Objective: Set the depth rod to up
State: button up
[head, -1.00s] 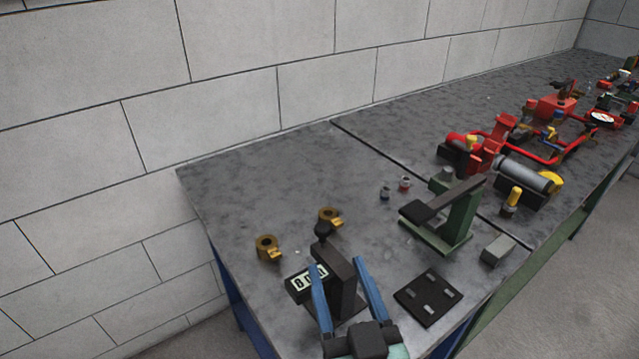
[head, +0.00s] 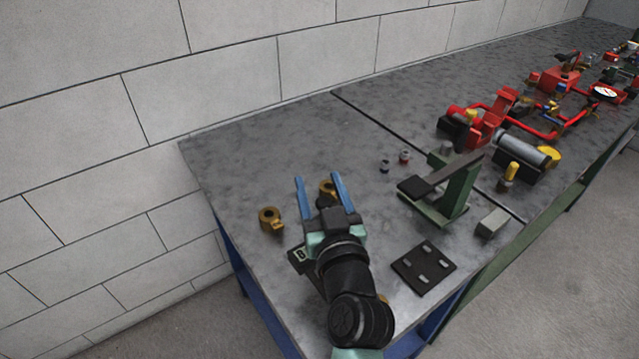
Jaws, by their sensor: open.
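The black gauge block with a white number display (head: 298,256) stands near the left end of the bench. My arm and gripper hide most of it, including the upright post and dark knob. I cannot make out the depth rod or its position. My gripper (head: 318,180) is open, its two blue fingers pointing toward the wall. In the picture, a brass ring fitting (head: 327,187) shows between the fingers. I cannot tell how high the fingers are above the bench, and I see nothing held.
Another brass fitting (head: 270,218) lies to the left. To the right are a black slotted plate (head: 423,267), a green stand with a dark lever (head: 455,195), a grey block (head: 491,222) and two small fittings. The bench top (head: 250,160) toward the wall is clear.

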grip_shut()
dwell(0.3)
dwell(1.2)
